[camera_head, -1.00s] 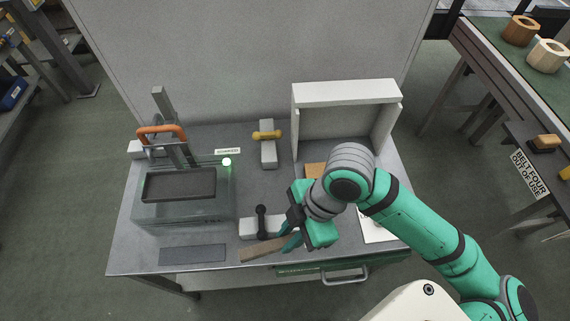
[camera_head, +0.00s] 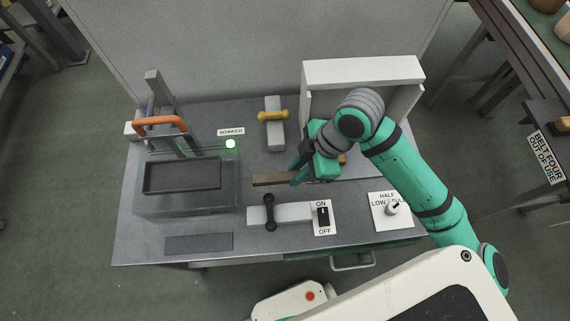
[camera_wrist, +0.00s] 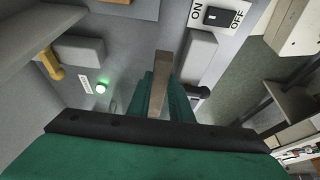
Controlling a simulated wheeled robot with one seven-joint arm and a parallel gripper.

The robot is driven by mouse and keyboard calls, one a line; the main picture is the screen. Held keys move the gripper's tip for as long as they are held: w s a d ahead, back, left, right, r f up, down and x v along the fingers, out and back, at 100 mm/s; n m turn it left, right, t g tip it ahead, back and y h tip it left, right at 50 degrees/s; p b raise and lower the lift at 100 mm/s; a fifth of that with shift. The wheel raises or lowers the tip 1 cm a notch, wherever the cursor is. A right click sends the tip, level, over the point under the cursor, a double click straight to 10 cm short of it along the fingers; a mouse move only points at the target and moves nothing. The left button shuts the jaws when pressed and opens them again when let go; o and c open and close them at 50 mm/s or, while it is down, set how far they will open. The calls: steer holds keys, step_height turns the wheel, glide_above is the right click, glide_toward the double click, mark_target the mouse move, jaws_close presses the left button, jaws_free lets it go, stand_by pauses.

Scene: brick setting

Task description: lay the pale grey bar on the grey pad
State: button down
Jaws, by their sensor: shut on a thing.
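My gripper (camera_head: 300,174) is shut on a narrow bar (camera_head: 270,180), holding it by its right end. The bar looks grey-brown rather than pale grey and points left over the middle of the bench. In the wrist view the bar (camera_wrist: 158,85) sticks out from between my green fingers (camera_wrist: 160,98). A dark grey flat rectangle, seemingly the grey pad (camera_head: 199,244), lies bare at the bench's front left, to the left of and nearer than my gripper. The bar's height above the bench is hard to tell.
A glassy tank with a dark tray (camera_head: 182,175) stands left, an orange handle (camera_head: 160,122) behind it. A lit green lamp (camera_head: 230,144) is by a "SOAKED" label. Pale blocks carry a yellow handle (camera_head: 272,116) and a black handle (camera_head: 269,211). A white open box (camera_head: 362,70) stands back right.

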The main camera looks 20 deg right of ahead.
glide_above(287, 167)
steer(key=s, duration=0.2)
steer(key=f, duration=0.6)
steer(key=shift+a, duration=0.35)
steer(key=shift+w+f, duration=0.15)
steer(key=shift+f, duration=0.75)
steer(key=shift+w+f, duration=0.1)
steer(key=shift+f, duration=0.8)
steer(key=shift+f, duration=0.15)
steer(key=c, duration=1.6)
jaws_free()
steer(key=v, duration=1.2)
